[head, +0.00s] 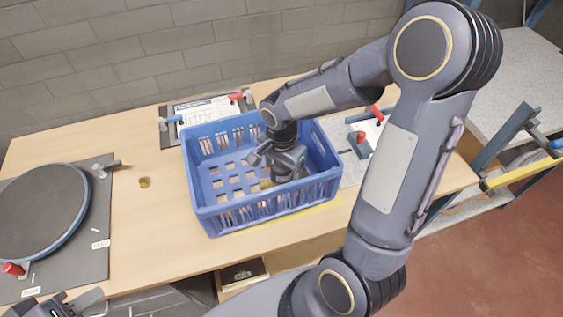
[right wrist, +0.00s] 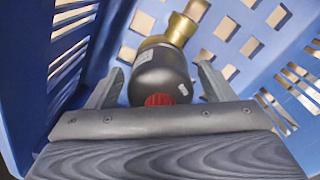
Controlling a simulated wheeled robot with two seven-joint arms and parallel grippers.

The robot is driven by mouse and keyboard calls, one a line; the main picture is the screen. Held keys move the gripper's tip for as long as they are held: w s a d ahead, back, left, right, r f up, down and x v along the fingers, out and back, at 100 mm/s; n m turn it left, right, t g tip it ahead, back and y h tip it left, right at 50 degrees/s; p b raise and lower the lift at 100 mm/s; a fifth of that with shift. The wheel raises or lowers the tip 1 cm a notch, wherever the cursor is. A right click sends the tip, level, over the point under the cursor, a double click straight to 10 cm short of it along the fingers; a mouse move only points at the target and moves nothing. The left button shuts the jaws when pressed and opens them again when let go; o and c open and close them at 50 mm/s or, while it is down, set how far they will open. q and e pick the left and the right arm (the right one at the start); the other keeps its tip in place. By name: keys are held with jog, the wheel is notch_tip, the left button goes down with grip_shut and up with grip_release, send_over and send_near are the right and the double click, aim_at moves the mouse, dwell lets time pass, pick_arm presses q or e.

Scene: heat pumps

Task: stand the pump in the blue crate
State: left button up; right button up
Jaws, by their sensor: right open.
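The blue crate (head: 215,222) stands on the wooden table, and its wall and slotted floor fill the right wrist view (right wrist: 222,38). The pump (right wrist: 160,75) is inside it: a dark rounded body with a red cap at the near end and brass fittings at the far end. I cannot tell whether it stands upright or leans. My right gripper (head: 279,164) is down inside the crate. Its open fingers (right wrist: 160,88) are on either side of the pump, with gaps visible. In the head view the gripper hides most of the pump. My left gripper (head: 62,304) is partly cut off at the bottom left.
A round dark turntable (head: 40,212) on a grey plate lies at the left. A clamp board with papers (head: 205,108) lies behind the crate, and another board with red handles (head: 365,138) is at its right.

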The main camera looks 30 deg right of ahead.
notch_tip(320, 180, up, 12)
jog(key=shift+r+p, duration=0.1)
jog(key=shift+p, duration=0.3)
jog(key=s+a+r+n+t+y, duration=0.1)
jog(key=s+a+n+t+y, duration=0.1)
jog(key=s+n, duration=0.4)
jog(key=s+a+r+n+t+y, duration=0.1)
jog(key=s+n+t, duration=0.2)
jog(key=s+n, duration=0.2)
jog(key=s, duration=0.3)
jog(key=shift+a+n+t+y, duration=0.3)
jog(key=shift+a+n+y, duration=0.05)
jog(key=shift+n+y, duration=0.05)
